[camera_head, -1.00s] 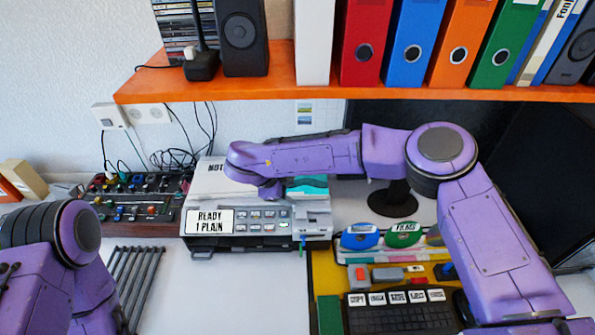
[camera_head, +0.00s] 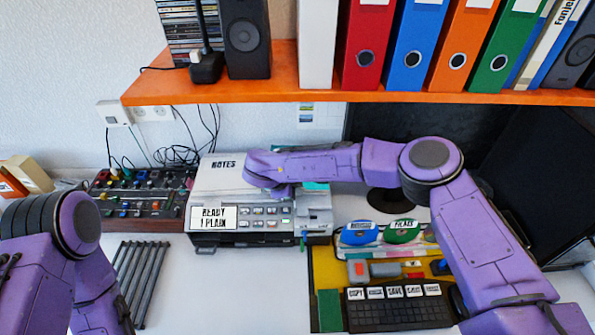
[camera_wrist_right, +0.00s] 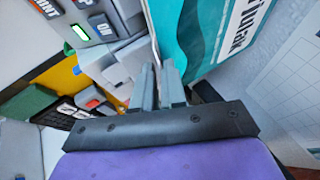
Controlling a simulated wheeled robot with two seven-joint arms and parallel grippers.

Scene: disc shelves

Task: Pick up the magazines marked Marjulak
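The magazine stack (camera_wrist_right: 205,30) shows large in the right wrist view, with a teal cover, a pale page edge and part of a name ending "ulak". In the head view only a small teal patch (camera_head: 316,186) shows under my right forearm, by the printer. My right gripper (camera_wrist_right: 158,78) has its two grey fingers close together, with the edge of the magazines between them. In the head view my arm hides its fingertips. My left arm enters at the left, but its gripper is out of view.
A printer (camera_head: 211,244) with "READY 1 PLAIN" on its display stands by the magazines. A keyboard (camera_head: 400,315) and colored items lie at right. A black rack (camera_head: 140,275) is at left. An orange shelf (camera_head: 300,91) with binders hangs above. White table is clear in front.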

